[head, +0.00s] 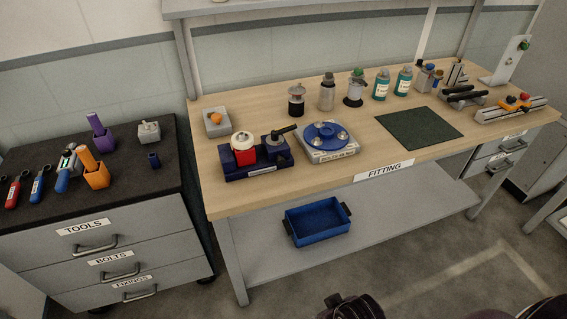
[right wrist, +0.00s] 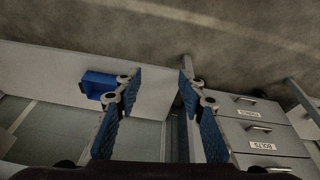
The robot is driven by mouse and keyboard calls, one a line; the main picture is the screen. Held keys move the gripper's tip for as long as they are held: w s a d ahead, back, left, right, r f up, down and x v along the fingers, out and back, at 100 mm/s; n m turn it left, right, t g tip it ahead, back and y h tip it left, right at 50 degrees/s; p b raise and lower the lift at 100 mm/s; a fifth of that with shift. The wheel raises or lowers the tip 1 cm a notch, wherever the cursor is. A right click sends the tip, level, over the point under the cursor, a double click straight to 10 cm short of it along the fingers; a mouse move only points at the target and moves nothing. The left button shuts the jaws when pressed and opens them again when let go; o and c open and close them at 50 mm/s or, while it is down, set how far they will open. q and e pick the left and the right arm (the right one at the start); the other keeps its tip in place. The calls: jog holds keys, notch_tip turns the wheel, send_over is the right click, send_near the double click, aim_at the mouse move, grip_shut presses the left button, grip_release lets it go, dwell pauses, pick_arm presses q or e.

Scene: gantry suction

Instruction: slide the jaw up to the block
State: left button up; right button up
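In the head view, a dark blue vise-like fixture (head: 257,173) sits at the left front of the wooden bench. A red block (head: 244,157) with a round white top stands on its left part. A dark blue jaw (head: 277,152) with a black handle stands to the right of the block; a narrow gap appears to separate them. My right gripper (right wrist: 160,72) is open and empty in the right wrist view, its blue-padded fingers wide apart, away from the fixture. My left gripper's fingers do not show.
A round blue plate on a white base (head: 326,141) stands close right of the fixture. A grey box with an orange ball (head: 216,121) is behind it. Several bottles line the back. A green mat (head: 419,128) lies right. A blue bin (head: 318,222) sits on the lower shelf.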

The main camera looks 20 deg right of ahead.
jog(key=w+d+r+t, duration=0.1)
jog(key=w+r+t, duration=0.2)
jog(key=w+r, duration=0.4)
jog(key=n+t, duration=0.2)
jog(key=t, duration=0.9)
send_near(282, 162)
jog(key=w, duration=0.2)
jog(key=shift+y, duration=0.3)
jog(key=shift+w+f+p, duration=0.15)
jog(key=shift+w+p, duration=0.6)
jog(key=shift+w, duration=2.7)
jog(key=shift+c, duration=0.3)
grip_shut()
